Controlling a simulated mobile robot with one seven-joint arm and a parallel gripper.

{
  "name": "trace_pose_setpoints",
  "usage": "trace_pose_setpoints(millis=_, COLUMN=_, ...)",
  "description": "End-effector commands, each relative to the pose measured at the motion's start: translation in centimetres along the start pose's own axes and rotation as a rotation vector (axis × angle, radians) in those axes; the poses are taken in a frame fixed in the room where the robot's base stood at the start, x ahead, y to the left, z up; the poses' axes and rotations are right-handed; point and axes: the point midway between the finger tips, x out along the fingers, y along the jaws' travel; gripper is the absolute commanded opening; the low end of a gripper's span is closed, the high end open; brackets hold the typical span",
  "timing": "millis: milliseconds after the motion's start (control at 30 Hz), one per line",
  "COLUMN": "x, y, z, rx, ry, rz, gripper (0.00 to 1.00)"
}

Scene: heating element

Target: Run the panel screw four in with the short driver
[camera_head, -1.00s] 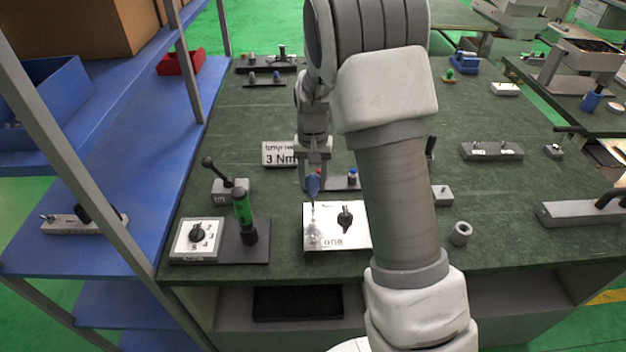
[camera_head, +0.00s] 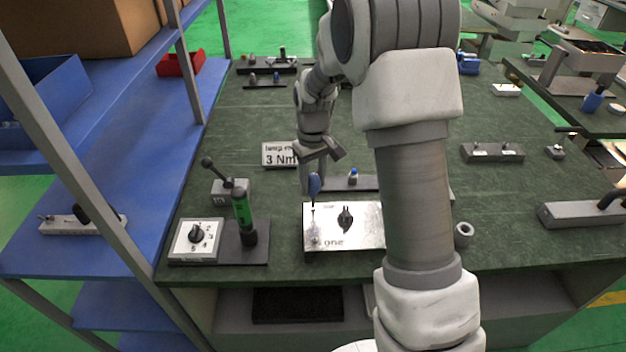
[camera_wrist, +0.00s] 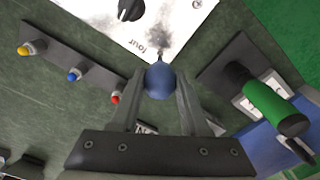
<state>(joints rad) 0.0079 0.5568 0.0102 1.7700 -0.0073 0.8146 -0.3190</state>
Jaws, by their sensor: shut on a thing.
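The white panel (camera_head: 368,232) lies near the front edge of the bench, with a black knob in its middle. In the wrist view the panel (camera_wrist: 190,14) shows the word "four" beside the corner under the driver. My gripper (camera_head: 314,172) is shut on the blue handle of the short driver (camera_head: 314,186) and holds it upright over that corner. In the wrist view the blue handle (camera_wrist: 160,82) sits between my fingertips (camera_wrist: 160,90), its shaft pointing at the corner. The screw head is too small and blurred to make out, and I cannot tell whether the tip touches it.
A green-handled tool (camera_head: 242,208) stands on a dark base beside a numbered dial box (camera_head: 195,240), left of the panel. A rail (camera_wrist: 75,62) with yellow, blue and red tops lies close behind. A "3 Nm" sign (camera_head: 279,154) and a grey ring (camera_head: 463,232) stand nearby.

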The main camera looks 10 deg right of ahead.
Motion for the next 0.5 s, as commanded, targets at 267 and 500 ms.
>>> trace_pose_setpoints(millis=267, x=-0.02, y=-0.02, z=-0.01, rx=-0.017, ry=0.000, rz=0.000, gripper=0.00)
trace_pose_setpoints(millis=500, x=-0.05, y=0.01, z=0.01, rx=-0.257, ry=0.000, rz=-0.001, gripper=0.00)
